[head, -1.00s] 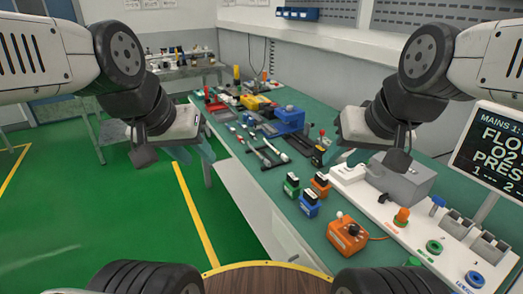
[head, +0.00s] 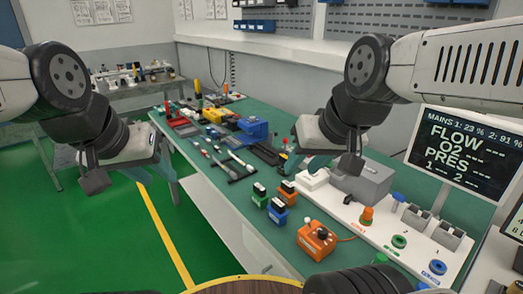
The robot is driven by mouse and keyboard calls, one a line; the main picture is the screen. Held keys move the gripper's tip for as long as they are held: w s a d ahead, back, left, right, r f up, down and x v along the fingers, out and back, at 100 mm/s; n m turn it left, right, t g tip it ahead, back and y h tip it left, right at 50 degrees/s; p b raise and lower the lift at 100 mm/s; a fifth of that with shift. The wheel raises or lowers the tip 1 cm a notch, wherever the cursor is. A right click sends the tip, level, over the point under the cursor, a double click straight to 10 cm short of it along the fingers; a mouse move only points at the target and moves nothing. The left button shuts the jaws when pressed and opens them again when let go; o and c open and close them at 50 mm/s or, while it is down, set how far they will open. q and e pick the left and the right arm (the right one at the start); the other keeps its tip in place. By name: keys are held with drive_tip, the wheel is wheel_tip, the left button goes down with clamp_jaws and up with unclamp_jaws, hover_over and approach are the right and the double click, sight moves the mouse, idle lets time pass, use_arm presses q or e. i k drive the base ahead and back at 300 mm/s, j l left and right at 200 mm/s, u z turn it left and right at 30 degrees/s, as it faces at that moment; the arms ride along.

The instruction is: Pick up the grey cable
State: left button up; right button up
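I cannot make out a grey cable for certain in the head view. A thin orange cable (head: 346,239) runs from the orange box (head: 316,240) on the green bench (head: 240,203). My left gripper (head: 168,178) hangs at the left, beyond the bench's near edge over the floor, with teal fingers apart and nothing seen between them. My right gripper (head: 303,163) is above the middle of the bench, left of the grey box (head: 362,182). Its teal fingers look apart and empty. Part of the bench behind it is hidden.
Small green (head: 278,212), blue and orange blocks stand near the bench's front edge. Several tools and a blue device (head: 253,128) lie farther back. A white panel (head: 385,229) with coloured fittings and a monitor (head: 464,150) are at the right. Green floor is free at the left.

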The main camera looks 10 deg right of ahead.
sight(232, 174)
drive_tip(key=i+j+z, duration=0.15)
drive_tip(key=j+z, duration=0.3)
drive_tip(key=i+j+z, duration=0.1)
drive_tip(key=j+z, duration=0.8)
drive_tip(key=i+j, duration=0.05)
drive_tip(key=j, duration=0.05)
